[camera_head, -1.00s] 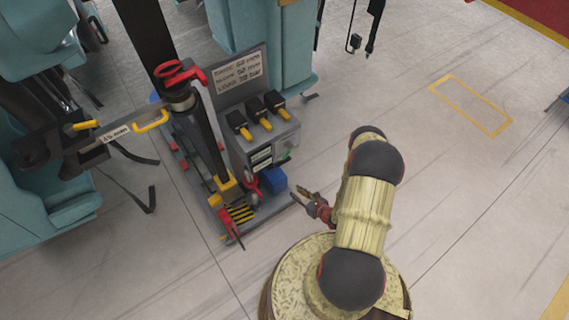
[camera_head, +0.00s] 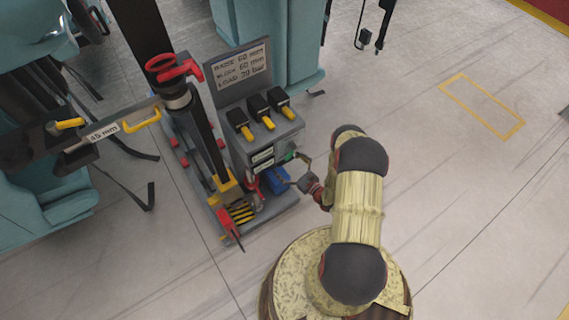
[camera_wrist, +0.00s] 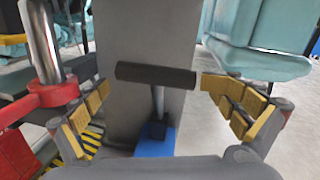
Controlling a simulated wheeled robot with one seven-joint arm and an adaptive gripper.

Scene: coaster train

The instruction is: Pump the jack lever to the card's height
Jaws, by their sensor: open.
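The jack is a black column (camera_head: 207,135) with a red collar at its top. Beside its foot is a blue block (camera_head: 279,180), also in the wrist view (camera_wrist: 155,143). From it rises a grey stem with a dark crossbar (camera_wrist: 156,75), apparently the jack lever. My gripper (camera_head: 298,171) is open beside the blue block. In the wrist view my gripper (camera_wrist: 153,84) has its yellow-padded fingers left and right of the crossbar, with no contact visible; the depth gap is unclear. The card (camera_head: 241,65) seems to read raise 60 mm, block 60 mm, load 70 bar.
A grey panel (camera_head: 235,155) with several black-and-yellow switches stands behind the lever. A red part (camera_wrist: 52,97) and a steel rod stand close to the left finger. A tag (camera_head: 103,134) reads 45 mm. Teal seats stand behind; floor to the right is clear.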

